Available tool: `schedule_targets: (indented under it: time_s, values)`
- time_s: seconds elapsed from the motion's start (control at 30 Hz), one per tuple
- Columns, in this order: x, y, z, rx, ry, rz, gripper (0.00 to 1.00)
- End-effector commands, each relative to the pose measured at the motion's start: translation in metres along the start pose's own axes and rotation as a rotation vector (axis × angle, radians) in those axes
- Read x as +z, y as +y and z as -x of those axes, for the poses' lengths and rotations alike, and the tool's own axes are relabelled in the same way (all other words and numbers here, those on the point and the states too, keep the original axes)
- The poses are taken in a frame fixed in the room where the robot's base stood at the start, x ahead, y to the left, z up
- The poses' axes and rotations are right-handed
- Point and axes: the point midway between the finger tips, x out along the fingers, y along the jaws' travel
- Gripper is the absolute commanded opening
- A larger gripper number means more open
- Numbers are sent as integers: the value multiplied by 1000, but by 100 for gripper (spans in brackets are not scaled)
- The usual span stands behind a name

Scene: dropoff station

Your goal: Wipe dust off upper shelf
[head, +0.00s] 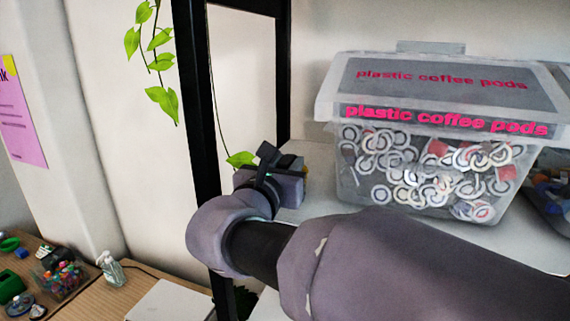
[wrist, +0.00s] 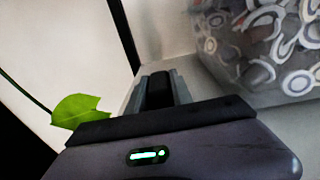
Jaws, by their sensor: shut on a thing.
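The upper shelf (head: 318,196) is a pale board behind and beside my arm; part of it also shows in the wrist view (wrist: 208,98). My gripper (head: 284,170) is at the left end of this shelf, near the black upright. It is shut on a small dark thing (wrist: 159,90), which shows between the grey fingers in the wrist view. A bit of yellow (head: 290,161) shows at the gripper in the head view; I cannot tell whether it belongs to the held thing. My arm hides the front of the shelf. I cannot make out any dust.
A clear bin of plastic coffee pods (head: 430,150) stands on the shelf, right of my gripper. A black upright (head: 197,110) is close on the left, with a hanging plant (head: 160,60). A wooden desk (head: 85,300) with small items is at lower left.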

Motion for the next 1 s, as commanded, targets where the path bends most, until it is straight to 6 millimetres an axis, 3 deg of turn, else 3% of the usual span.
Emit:
schedule_targets:
  time_s: [1.0]
  values:
    - [-18,0,-1,0,0,0,0]
